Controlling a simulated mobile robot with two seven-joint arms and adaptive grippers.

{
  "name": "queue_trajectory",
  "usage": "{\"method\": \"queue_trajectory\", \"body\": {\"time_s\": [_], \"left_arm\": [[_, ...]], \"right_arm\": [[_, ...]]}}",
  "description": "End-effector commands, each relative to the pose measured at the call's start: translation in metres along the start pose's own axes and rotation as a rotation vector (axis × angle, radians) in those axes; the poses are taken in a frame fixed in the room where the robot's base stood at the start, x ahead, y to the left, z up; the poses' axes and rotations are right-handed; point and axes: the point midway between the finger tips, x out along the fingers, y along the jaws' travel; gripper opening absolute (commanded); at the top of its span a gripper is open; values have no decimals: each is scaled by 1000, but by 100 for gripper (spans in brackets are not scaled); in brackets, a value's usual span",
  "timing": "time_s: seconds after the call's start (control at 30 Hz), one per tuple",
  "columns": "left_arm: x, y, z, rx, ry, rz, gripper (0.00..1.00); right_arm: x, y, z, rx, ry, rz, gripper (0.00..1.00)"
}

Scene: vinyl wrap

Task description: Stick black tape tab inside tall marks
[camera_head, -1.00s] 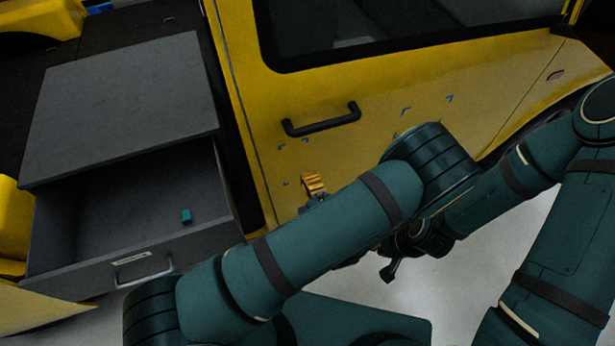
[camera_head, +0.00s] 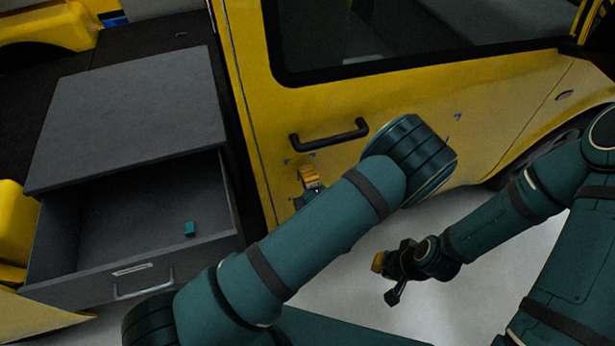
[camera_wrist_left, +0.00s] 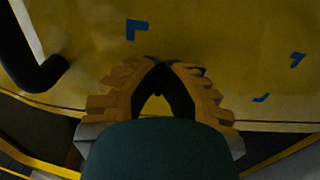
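My left gripper (camera_head: 308,174) is close to the yellow door panel, below the left end of the black door handle. In the left wrist view its orange ribbed fingers (camera_wrist_left: 160,64) come together at the tips. A small dark piece, likely the black tape tab (camera_wrist_left: 161,59), shows at the tips, though the picture is dim. Blue corner marks (camera_wrist_left: 137,28) lie on the panel just beyond the fingertips, with others (camera_wrist_left: 297,60) to the right. My right gripper (camera_head: 383,264) is low over the pale floor, away from the door; its finger gap is too small to read.
A black handle (camera_head: 330,135) juts from the yellow door (camera_head: 270,110). At left, a grey cabinet (camera_head: 125,115) has an open drawer (camera_head: 70,278) with a small teal block (camera_head: 190,229) inside. My left forearm covers part of the door. Pale floor (camera_head: 480,220) is clear.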

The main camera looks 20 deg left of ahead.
Motion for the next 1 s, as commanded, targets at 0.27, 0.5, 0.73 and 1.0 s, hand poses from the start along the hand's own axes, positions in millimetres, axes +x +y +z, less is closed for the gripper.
{"method": "queue_trajectory", "body": {"time_s": [0.27,0.5,0.73,1.0], "left_arm": [[0,0,0,0,0,0,0],[0,0,0,0,0,0,0],[2,0,0,0,0,0,0],[6,0,0,0,0,0,0]], "right_arm": [[0,0,0,0,0,0,0],[0,0,0,0,0,0,0],[-1,0,0,0,0,0,0],[-1,0,0,0,0,0,0]]}}
